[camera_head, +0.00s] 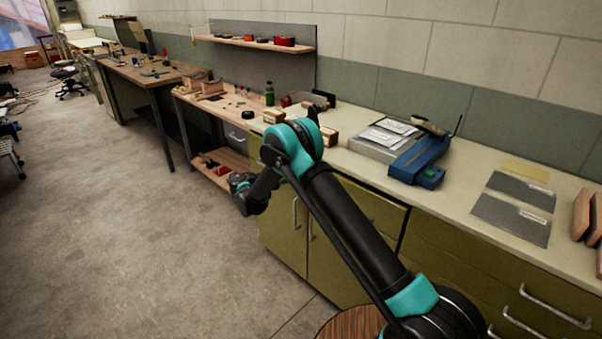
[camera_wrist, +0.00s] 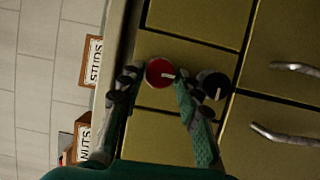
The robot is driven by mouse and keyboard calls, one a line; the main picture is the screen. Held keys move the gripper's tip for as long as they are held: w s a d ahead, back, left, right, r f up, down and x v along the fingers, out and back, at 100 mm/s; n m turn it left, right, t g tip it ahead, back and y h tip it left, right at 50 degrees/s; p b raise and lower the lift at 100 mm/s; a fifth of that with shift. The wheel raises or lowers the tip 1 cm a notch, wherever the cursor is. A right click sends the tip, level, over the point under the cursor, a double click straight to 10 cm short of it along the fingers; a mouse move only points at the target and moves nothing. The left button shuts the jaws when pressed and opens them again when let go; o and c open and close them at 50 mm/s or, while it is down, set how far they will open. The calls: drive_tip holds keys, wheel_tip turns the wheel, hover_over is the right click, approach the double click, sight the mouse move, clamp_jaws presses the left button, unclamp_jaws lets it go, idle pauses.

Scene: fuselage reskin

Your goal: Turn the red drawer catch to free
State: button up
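The red drawer catch (camera_wrist: 158,72) is a round red knob with a white pointer mark, set on an olive cabinet front. In the wrist view its mark points to the picture's right. My gripper (camera_wrist: 157,88) is open, with one finger on each side of the red catch; I cannot tell whether either finger touches it. A black knob (camera_wrist: 216,84) with a white mark sits just right of the right finger, whose tip partly overlaps it. In the head view my gripper (camera_head: 240,185) is low at the cabinet's left end, and the red catch cannot be made out.
Olive drawers with metal handles (camera_wrist: 295,69) lie right of the knobs. A box labelled STUDS (camera_wrist: 92,60) and one labelled NUTS (camera_wrist: 82,137) stand on the counter (camera_head: 460,190). A blue device (camera_head: 420,160) is farther along it. The floor (camera_head: 130,250) at left is clear.

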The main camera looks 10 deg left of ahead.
drive_tip(key=shift+o, duration=1.2)
drive_tip(key=shift+a, duration=0.1)
drive_tip(key=v, duration=1.1)
drive_tip(key=shift+s+a, duration=0.25)
drive_tip(key=shift+a, duration=0.1)
drive_tip(key=shift+a, duration=0.15)
